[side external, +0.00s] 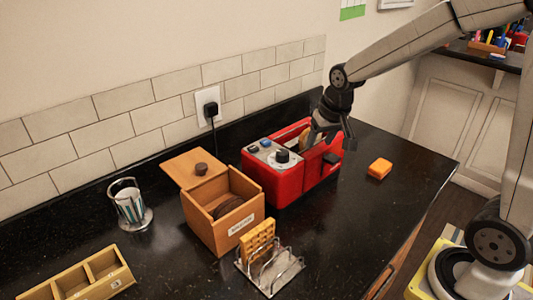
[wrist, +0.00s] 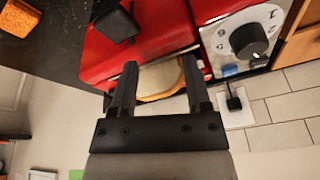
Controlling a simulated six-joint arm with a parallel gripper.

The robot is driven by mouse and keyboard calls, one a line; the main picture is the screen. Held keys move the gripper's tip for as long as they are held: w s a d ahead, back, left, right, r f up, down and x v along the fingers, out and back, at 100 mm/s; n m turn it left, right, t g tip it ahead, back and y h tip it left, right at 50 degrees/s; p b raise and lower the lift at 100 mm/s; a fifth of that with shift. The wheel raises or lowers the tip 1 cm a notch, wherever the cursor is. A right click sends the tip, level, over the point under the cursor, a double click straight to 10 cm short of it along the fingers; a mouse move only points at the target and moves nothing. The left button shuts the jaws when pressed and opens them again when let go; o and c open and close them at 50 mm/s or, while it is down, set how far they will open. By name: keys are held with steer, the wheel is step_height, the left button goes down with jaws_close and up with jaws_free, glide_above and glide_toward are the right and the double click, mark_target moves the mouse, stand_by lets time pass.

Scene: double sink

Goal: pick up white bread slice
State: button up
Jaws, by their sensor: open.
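A bread slice with a pale face and brown crust (wrist: 160,78) sits in the slot of the red toaster (side external: 281,182). In the side view only a tan edge of the slice (side external: 305,140) shows, partly hidden by my gripper. My gripper (side external: 326,136) is over the toaster's slot end, pointing down. In the wrist view my gripper (wrist: 159,66) is open, with its two dark fingers apart and the slice showing between them. I cannot tell whether either finger touches the slice.
A wooden box (side external: 225,232) with dark round pieces stands left of the toaster. In front is a wire rack (side external: 275,272) with a waffle (side external: 257,240). An orange block (side external: 380,168) lies to the right. The wall outlet (side external: 208,105) holds a plug. The right counter is mostly clear.

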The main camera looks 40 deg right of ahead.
steer(key=shift+w+d+r+n, duration=0.8)
steer(key=shift+w+r+n, duration=0.1)
steer(key=shift+w+n, duration=0.1)
steer(key=shift+w+d+r+n+g, duration=0.1)
steer(key=shift+w+r+n+g, duration=0.1)
steer(key=shift+n, duration=0.4)
steer(key=shift+w+d+r+n+g, duration=0.1)
steer(key=shift+w+r+n, duration=0.05)
steer(key=shift+n, duration=0.45)
steer(key=n, duration=0.3)
steer(key=shift+w+d+r+n+g, duration=0.15)
steer(key=shift+w+r+n+g, duration=0.15)
steer(key=shift+w+r, duration=0.1)
steer(key=n, duration=0.2)
steer(key=w+n, duration=0.1)
steer(key=n, duration=0.2)
steer(key=r+n+g, duration=0.1)
steer(key=n, duration=0.1)
steer(key=shift+w+d+r+n, duration=0.1)
steer(key=shift+w+d+n, duration=0.05)
steer(key=shift+d+n, duration=0.2)
steer(key=n, duration=0.4)
steer(key=w+r+n+g, duration=0.1)
steer(key=n, duration=0.1)
steer(key=shift+d+r+n+y, duration=0.1)
steer(key=shift+d+n+y, duration=0.05)
steer(key=shift+n+y, duration=0.2)
steer(key=shift+s+f, duration=0.15)
steer(key=shift+f, duration=3.75)
